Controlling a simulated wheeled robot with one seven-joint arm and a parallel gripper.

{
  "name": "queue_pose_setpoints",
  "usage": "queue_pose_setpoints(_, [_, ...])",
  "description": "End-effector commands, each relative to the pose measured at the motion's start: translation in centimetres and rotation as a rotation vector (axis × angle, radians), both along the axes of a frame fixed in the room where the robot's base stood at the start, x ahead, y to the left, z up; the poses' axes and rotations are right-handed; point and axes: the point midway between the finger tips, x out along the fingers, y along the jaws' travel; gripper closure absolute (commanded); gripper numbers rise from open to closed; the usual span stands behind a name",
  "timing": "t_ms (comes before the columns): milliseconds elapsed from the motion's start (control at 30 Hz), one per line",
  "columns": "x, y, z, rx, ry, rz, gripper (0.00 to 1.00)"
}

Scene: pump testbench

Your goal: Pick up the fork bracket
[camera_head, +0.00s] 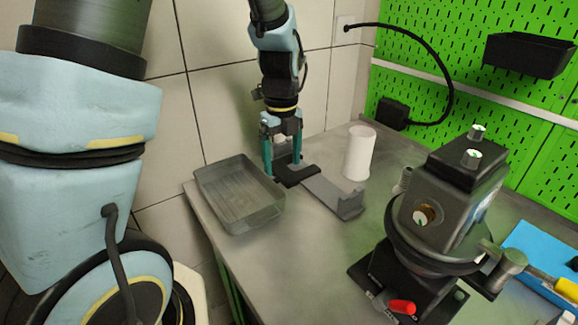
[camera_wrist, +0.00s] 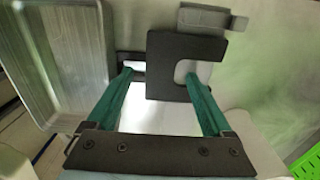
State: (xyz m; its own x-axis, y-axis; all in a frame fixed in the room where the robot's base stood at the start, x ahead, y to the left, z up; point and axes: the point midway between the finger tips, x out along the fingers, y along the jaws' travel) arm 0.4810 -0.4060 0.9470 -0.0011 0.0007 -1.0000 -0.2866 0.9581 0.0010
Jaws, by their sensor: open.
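The fork bracket (camera_wrist: 160,52) is a flat black C-shaped plate in the wrist view, its slot opening to the right. In the head view it shows as a dark piece (camera_head: 299,178) on the table, just below and right of my gripper (camera_head: 282,166). My gripper (camera_wrist: 158,75) is open, with teal fingers pointing down. In the wrist view the left fingertip is left of the bracket's solid side and the right fingertip overlaps its slot. I cannot tell whether either finger touches it. The fingers hide part of the slot and the plate's surroundings.
A grey tray (camera_head: 202,188) stands left of my gripper. A grey angled part (camera_head: 335,197) lies beside the bracket on the right. A white cylinder (camera_head: 359,153) stands behind it. A dark pump unit (camera_head: 440,215) is at the right. The table's front middle (camera_head: 285,270) is clear.

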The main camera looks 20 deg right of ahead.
Motion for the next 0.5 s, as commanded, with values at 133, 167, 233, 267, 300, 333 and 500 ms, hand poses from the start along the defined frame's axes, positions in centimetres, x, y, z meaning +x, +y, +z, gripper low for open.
queue_pose_setpoints(133, [0.0, 0.04, -1.29, 0.001, 0.0, 0.002, 0.15])
queue_pose_setpoints(167, [0.0, 0.04, -1.4, 0.001, 0.0, 0.001, 0.15])
queue_pose_setpoints(233, [0.01, 0.03, -1.51, 0.0, 0.0, 0.001, 0.15])
queue_pose_setpoints(267, [0.01, 0.02, -1.51, -0.001, 0.0, 0.001, 0.15])
queue_pose_setpoints(300, [0.02, 0.02, -1.5, -0.001, 0.0, 0.001, 0.15])
queue_pose_setpoints(333, [0.02, 0.02, -1.5, -0.001, 0.0, 0.001, 0.15])
queue_pose_setpoints(500, [0.03, 0.01, -1.48, -0.001, -0.001, 0.001, 0.29])
